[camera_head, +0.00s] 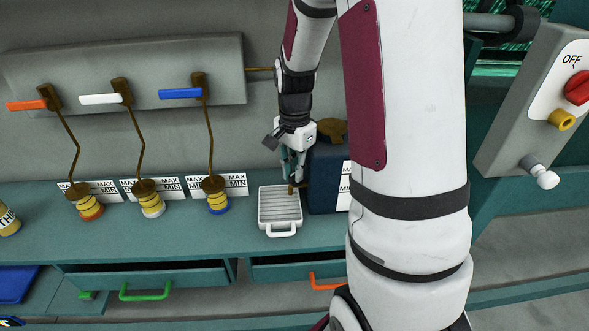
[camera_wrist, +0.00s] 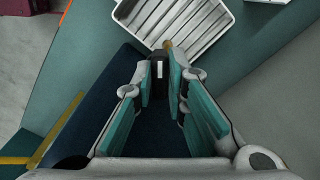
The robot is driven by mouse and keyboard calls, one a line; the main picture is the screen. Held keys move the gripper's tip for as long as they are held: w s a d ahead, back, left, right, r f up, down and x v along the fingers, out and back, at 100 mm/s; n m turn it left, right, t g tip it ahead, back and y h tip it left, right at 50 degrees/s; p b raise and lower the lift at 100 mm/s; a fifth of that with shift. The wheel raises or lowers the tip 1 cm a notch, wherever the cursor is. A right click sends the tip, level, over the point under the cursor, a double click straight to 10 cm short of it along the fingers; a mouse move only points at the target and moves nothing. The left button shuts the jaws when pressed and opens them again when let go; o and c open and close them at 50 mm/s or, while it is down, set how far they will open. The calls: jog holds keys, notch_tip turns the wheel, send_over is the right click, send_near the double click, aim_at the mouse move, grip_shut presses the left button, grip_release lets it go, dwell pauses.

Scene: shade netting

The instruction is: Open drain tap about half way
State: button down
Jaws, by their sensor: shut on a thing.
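A dark blue tank (camera_head: 325,180) stands on the teal bench, with a brass cap on top, partly hidden by my arm. A small brass spout (camera_head: 291,189) at its left side points down over a white ribbed tray (camera_head: 279,213). My gripper (camera_head: 291,172) is at that side of the tank, above the spout. In the wrist view, the fingertips (camera_wrist: 164,68) are closed around the dark handle of the drain tap (camera_wrist: 157,69), with brass showing just beyond it. The handle's exact angle is hard to tell. The tray (camera_wrist: 190,20) lies beyond the fingertips.
Three wall taps with orange (camera_head: 26,105), white (camera_head: 100,99) and blue (camera_head: 181,94) levers hang at the left. A switch box (camera_head: 535,100) with a red knob is at the right. Drawers (camera_head: 150,275) run under the bench.

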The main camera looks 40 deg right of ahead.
jog(key=m, duration=0.3)
jog(key=shift+w+m, duration=0.1)
jog(key=shift+m, duration=2.1)
jog(key=shift+d, duration=0.1)
jog(key=c, duration=1.6)
grip_release()
jog(key=shift+r, duration=0.15)
notch_tip(320, 180, up, 12)
